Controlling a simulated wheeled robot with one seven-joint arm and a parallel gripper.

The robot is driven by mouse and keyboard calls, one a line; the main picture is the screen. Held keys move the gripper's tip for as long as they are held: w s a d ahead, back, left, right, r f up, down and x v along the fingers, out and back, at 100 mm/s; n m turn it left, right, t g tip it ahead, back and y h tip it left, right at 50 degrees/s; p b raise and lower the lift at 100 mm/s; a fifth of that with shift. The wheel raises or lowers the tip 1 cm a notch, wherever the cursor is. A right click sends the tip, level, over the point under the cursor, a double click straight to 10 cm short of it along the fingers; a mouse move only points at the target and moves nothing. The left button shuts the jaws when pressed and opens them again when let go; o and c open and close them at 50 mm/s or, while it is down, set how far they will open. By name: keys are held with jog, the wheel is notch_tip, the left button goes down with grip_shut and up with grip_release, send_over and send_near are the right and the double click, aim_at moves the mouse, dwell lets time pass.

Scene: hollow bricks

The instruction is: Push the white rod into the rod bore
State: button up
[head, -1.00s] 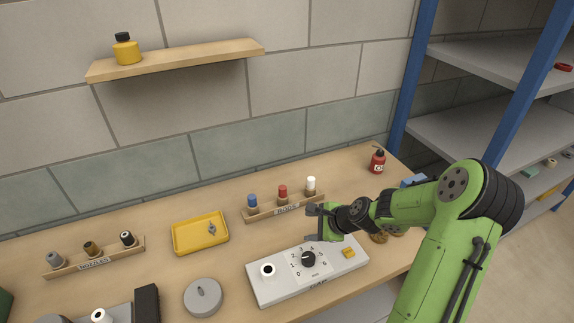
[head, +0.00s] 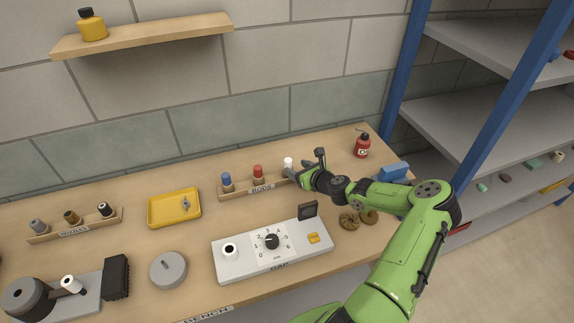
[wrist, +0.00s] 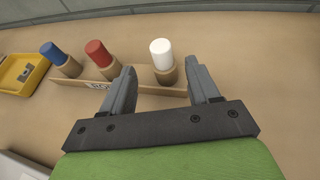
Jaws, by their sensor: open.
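The white rod (head: 288,162) stands upright at the right end of the wooden rods rack (head: 243,192). In the wrist view the white rod (wrist: 161,52) shows between and just beyond my fingertips, its tan lower part in the rack. My gripper (head: 305,166) is open and empty at the rack's right end; its two fingers also show in the wrist view (wrist: 162,76). I see no contact with the rod. A white ring with a dark hole (head: 229,250) is on the grey dial panel (head: 225,270); I cannot tell whether it is the rod bore.
A blue rod (head: 226,180) and a red rod (head: 258,172) stand left of the white one. A yellow tray (head: 160,221), a nozzle rack (head: 74,230) and a grey round lid (head: 168,270) lie further left. A red bottle (head: 362,147) stands behind right.

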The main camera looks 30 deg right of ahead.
aim_at(285, 161)
jog(key=x, duration=0.9)
jog(key=shift+w+d, duration=0.1)
jog(key=shift+c, duration=0.7)
jog(key=c, duration=0.9)
jog(key=shift+r, duration=0.15)
